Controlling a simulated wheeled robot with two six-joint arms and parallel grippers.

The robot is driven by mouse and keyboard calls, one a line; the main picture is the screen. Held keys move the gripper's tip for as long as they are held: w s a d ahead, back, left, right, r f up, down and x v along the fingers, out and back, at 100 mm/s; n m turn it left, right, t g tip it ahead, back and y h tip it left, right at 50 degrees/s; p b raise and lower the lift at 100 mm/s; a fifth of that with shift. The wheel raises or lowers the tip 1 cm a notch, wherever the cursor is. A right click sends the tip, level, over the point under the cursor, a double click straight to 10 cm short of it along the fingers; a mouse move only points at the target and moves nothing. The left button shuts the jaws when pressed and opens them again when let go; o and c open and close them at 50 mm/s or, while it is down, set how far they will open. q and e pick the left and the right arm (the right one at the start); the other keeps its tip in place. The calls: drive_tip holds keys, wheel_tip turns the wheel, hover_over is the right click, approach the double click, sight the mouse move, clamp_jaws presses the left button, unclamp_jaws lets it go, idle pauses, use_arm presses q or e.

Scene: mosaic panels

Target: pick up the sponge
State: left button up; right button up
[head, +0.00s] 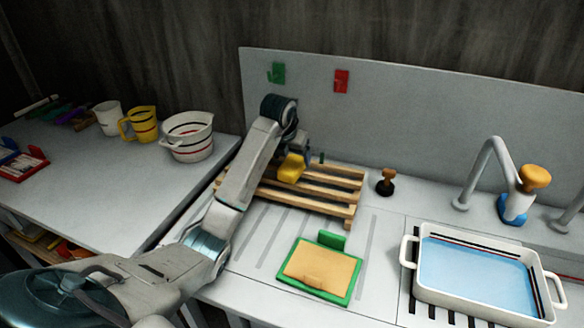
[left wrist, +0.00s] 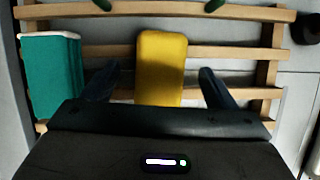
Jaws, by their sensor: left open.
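A yellow block (head: 291,168), which looks like the sponge, lies on the wooden slatted rack (head: 345,183). In the left wrist view the yellow block (left wrist: 162,62) sits between the two dark fingers of my left gripper (left wrist: 158,84), with a gap on each side. The gripper is open and holds nothing. In the head view my left gripper (head: 297,147) is over the rack, and my arm hides part of the rack. A teal block with a white edge (left wrist: 52,72) is at the left on the rack in the left wrist view. My right gripper is not in view.
A green tray with a tan board (head: 320,270) lies in front of the rack. A white basin of water (head: 480,272) is at the right, below a faucet (head: 490,165). A dark-based stamp-like object (head: 386,182) stands right of the rack. Cups and a bowl (head: 188,138) stand left.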

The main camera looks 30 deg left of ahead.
sight(294, 160)
use_arm(q)
drive_tip(key=p+x, duration=0.1)
drive_tip(key=x, duration=0.2)
drive_tip(key=shift+w+f, duration=0.2)
drive_tip(key=shift+f, duration=0.05)
drive_tip(key=shift+w+f, duration=0.15)
drive_tip(key=shift+f, duration=0.15)
drive_tip(key=c, duration=1.1)
drive_tip(key=shift+o, duration=0.2)
drive_tip(key=shift+r, duration=0.1)
drive_tip(key=shift+r+p, duration=0.45)
drive_tip(key=shift+p, duration=0.15)
wheel_tip(294, 160, up, 3)
drive_tip(key=shift+r+p, duration=0.1)
drive_tip(key=shift+p, duration=1.1)
drive_tip(key=s+d+p, duration=0.2)
drive_tip(key=s+d, duration=0.1)
drive_tip(key=s, duration=0.4)
drive_tip(key=s+d+p, duration=0.3)
drive_tip(key=s, duration=0.5)
drive_tip(key=shift+r, duration=0.4)
